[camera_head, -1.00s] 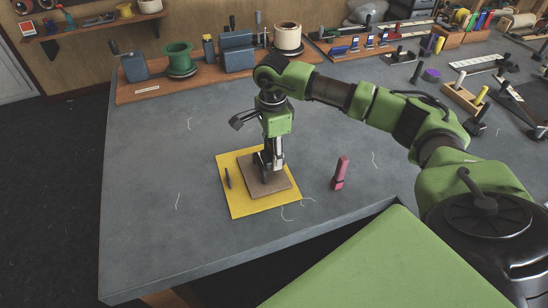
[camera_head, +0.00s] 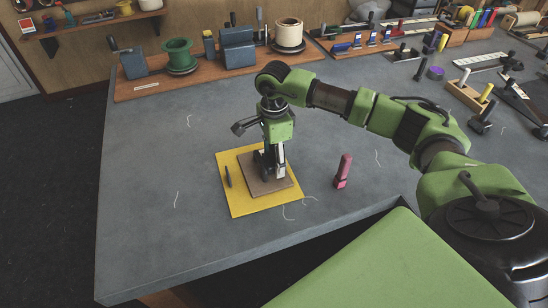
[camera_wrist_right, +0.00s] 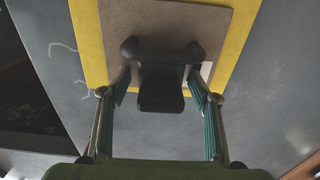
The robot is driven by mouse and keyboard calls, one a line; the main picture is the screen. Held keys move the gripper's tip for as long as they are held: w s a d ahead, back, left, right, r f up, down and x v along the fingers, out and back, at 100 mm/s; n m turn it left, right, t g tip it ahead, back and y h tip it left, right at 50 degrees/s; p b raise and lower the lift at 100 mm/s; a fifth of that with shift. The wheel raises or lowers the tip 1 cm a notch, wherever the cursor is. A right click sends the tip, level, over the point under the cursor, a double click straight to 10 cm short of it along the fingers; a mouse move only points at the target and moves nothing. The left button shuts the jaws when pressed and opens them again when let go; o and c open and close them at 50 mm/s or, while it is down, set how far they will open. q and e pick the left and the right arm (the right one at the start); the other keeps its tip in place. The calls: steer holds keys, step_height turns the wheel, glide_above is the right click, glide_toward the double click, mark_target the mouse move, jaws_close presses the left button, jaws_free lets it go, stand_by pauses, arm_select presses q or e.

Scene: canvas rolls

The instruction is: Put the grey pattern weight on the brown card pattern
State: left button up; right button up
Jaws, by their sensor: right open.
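The brown card pattern (camera_head: 274,190) lies flat on a yellow sheet on the grey table; it also fills the top of the right wrist view (camera_wrist_right: 215,20). The dark grey pattern weight (camera_wrist_right: 161,92) shows in the right wrist view between my right gripper's two fingers, over the card's near edge. Its wide end overlaps the card; I cannot tell exactly where its underside touches. My right gripper (camera_head: 269,174) points down over the card, with its fingers (camera_wrist_right: 160,108) apart on either side of the weight. In the head view the gripper largely hides the weight. My left gripper is not in view.
The yellow sheet (camera_head: 236,204) carries a small dark tool (camera_head: 228,177) left of the card. A pink object (camera_head: 343,171) stands to the right. A wooden rack with spools (camera_head: 180,56) lines the back. The table's left and middle are mostly clear, with loose threads.

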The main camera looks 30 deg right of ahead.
steer(key=shift+r, duration=0.2)
steer(key=shift+w+r, duration=0.1)
steer(key=shift+r, duration=0.2)
step_height(320, 180, up, 11)
steer(key=b, duration=0.3)
steer(key=shift+r, duration=0.15)
